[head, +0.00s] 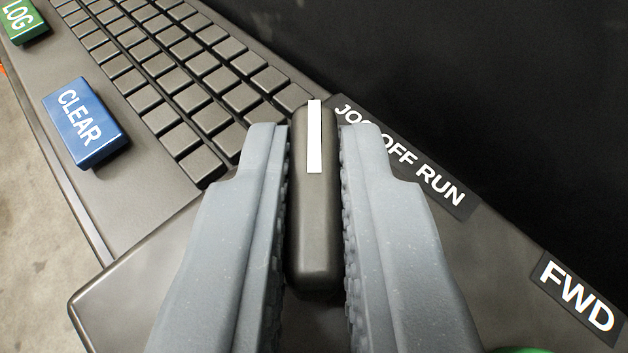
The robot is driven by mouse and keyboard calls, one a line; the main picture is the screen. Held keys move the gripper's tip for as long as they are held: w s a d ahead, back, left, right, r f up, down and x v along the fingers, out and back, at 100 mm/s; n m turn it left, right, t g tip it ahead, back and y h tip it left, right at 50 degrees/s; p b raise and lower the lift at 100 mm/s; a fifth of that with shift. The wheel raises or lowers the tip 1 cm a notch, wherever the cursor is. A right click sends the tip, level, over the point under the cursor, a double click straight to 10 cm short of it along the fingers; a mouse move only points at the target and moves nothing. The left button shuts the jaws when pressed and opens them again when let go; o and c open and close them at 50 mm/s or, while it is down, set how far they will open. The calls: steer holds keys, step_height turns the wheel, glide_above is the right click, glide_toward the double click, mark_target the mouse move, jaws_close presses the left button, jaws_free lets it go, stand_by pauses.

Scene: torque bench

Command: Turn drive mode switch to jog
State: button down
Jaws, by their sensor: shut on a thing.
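The drive mode switch (314,225) is a dark, rounded bar knob with a white pointer line at its far end. The line points straight up in the picture, and its tip lies just left of the word JOG. The label plate (401,151) reads JOG OFF RUN and slants down to the right; the G of JOG is partly hidden by the right finger. My gripper (315,150) is shut on the switch knob, with one grey ridged finger along each side. The knob's base is hidden from view.
A dark keypad (190,75) lies at the upper left. A blue CLEAR button (83,122) and a green LOG button (22,20) stand left of it. A FWD label (577,296) is at the lower right, above a partly visible green thing (520,350).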

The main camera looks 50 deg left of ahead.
steer(key=c, duration=1.5)
jaws_free()
steer(key=b+v, duration=0.1)
steer(key=v, duration=1.2)
steer(key=shift+s+d, duration=0.2)
steer(key=shift+d, duration=0.1)
